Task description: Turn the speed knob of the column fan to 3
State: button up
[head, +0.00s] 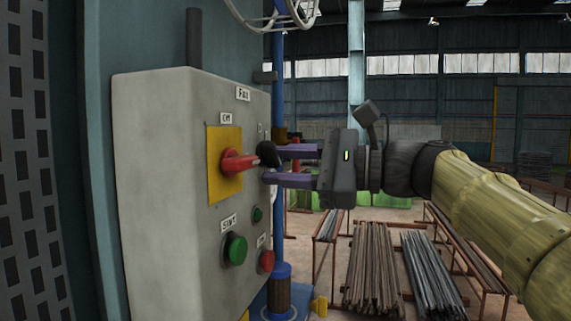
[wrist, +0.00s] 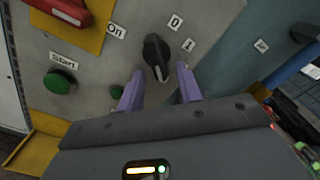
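The fan's grey control box (head: 160,170) fills the left of the head view, under a "Fan" label. The black speed knob (wrist: 155,50) is on its front. It also shows in the head view (head: 267,153), partly beside my upper finger. In the wrist view, number labels 0 (wrist: 175,21) and 1 (wrist: 189,45) sit right of the knob. A light mark shows at the knob's lower end; its exact setting is unclear. I cannot make out a 3. My gripper (wrist: 160,88) is open, its purple fingers apart just short of the knob, with nothing visibly held.
A red rotary switch (head: 235,162) on a yellow plate is left of the knob. A green button (head: 235,249) and a red button (head: 266,260) are below. A blue post (head: 279,100) stands behind the box. Racks of metal bars (head: 372,270) lie beyond.

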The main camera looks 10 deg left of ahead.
jog(key=shift+r, duration=0.1)
dwell(0.3)
jog(key=s+d+b, duration=0.1)
jog(key=d+b, duration=0.3)
jog(key=d, duration=1.3)
jog(key=shift+s+d, duration=0.2)
jog(key=w+d+f+m+t+h, duration=0.15)
jog(key=w+f+h, duration=0.3)
jog(key=f, duration=1.05)
jog(key=w+a+f+m+t+h, duration=0.1)
jog(key=w+f+m+t+h, duration=0.25)
jog(key=f, duration=1.05)
jog(key=s+d+f+n+g+h, duration=0.1)
jog(key=s+d+f+n+h, duration=0.1)
jog(key=s+f+n, duration=0.3)
jog(key=s+d+f+n+g+h, duration=0.1)
jog(key=s+d+f+n+h, duration=0.2)
jog(key=f, duration=1.1)
jog(key=s+d+f+n+g+h, duration=0.1)
jog(key=s+d+f+n+h, duration=0.2)
jog(key=f, duration=0.7)
jog(key=s+n+h, duration=0.2)
jog(key=s+n, duration=0.2)
jog(key=shift+g+b, duration=0.3)
jog(key=shift+b, duration=0.05)
